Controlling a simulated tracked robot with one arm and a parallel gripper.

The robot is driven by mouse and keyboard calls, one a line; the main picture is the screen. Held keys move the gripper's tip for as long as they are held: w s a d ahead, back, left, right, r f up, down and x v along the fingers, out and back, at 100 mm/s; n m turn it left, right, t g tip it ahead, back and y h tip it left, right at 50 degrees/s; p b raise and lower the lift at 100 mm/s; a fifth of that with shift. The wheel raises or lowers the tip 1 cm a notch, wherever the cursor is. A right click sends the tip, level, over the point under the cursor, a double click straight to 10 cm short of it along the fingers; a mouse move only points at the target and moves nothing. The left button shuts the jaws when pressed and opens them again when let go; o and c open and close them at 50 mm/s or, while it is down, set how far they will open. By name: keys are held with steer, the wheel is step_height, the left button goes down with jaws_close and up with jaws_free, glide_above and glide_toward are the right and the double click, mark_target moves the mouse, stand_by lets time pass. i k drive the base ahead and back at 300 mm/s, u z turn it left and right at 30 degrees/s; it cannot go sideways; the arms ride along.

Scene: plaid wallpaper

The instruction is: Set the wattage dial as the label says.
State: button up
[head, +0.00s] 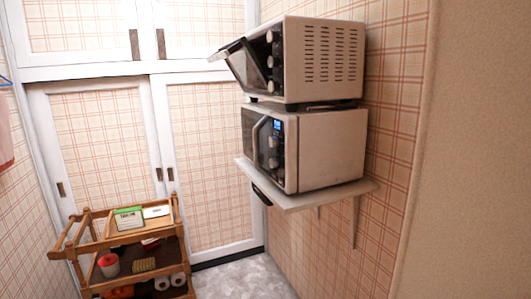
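A silver microwave (333,150) stands on a wall shelf, its front facing left. Its front panel has a lit blue display (277,125) with round knobs (272,142) below it. Above it is a white toaster oven (318,60) with its door (243,62) hanging partly open and several knobs (270,61) down its front edge. I cannot tell which knob is the wattage dial or read any setting. A green-topped card or box (129,219) with dark print lies on the cart, too small to read. My gripper is not in view.
A wooden cart (93,243) stands at lower left, with a white item (157,212), a red can (109,265) and paper rolls (177,280). The shelf (310,199) juts from the right wall, with a dark object at its front edge (262,194). Floor (240,280) between is clear.

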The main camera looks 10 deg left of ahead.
mark_target(273, 141)
steer(key=k, duration=0.95)
steer(key=u, duration=0.65)
steer(key=i, duration=2.05)
steer(key=z, duration=0.85)
